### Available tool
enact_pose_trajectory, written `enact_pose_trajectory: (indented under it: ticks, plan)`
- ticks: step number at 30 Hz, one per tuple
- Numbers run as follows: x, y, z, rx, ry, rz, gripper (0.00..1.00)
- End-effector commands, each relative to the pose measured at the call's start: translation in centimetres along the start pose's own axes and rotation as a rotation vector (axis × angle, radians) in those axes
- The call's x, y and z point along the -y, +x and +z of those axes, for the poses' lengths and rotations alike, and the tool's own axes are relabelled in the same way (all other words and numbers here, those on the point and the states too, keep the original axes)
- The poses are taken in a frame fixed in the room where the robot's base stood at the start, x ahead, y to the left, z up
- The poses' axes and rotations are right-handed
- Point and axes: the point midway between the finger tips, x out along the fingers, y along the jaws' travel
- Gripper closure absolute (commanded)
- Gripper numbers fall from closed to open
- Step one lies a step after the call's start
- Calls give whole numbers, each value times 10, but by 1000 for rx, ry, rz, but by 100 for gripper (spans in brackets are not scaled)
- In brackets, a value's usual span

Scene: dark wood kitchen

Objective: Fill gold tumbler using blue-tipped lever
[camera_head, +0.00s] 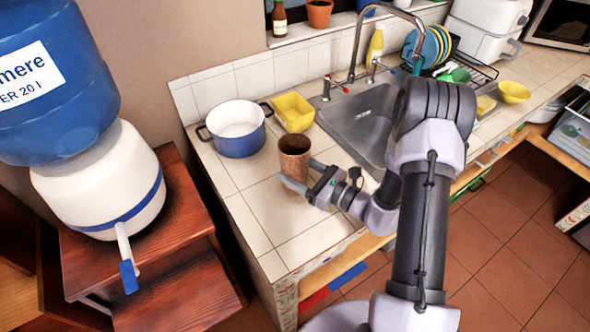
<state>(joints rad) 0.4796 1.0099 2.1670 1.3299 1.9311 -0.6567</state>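The gold tumbler (295,153), brownish and upright, stands on the tiled counter left of the sink. My gripper (304,176) reaches it from the right. One finger crosses in front of its lower part and the other is at its right, partly behind it. I cannot tell whether the fingers press on it. A white water dispenser (95,185) at the left has a blue-tipped lever (129,277) hanging at its front. The sink tap (358,45) has a small lever with a blue tip (391,70) and another with a red tip (326,78).
A blue-white pot (238,143) and a yellow container (293,112) stand close behind the tumbler. A blue bottle (60,105) tops the dispenser, which stands on a wooden cabinet (185,215). A gap separates cabinet and counter (255,222). The counter's front left is clear.

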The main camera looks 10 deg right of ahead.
Motion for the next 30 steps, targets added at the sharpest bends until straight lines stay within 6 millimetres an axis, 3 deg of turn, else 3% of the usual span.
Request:
enact_pose_trajectory:
  ticks: [2, 3, 6, 17, 30]
  plan:
    - [0, 0, -4, 0, 0, 0, 100]
    - [0, 0, -4, 0, 0, 0, 33]
    - [0, 0, -3, 0, 0, 0, 15]
    - [0, -2, 3, 0, 0, -1, 15]
    - [1, -103, 2, 0, 1, -5, 15]
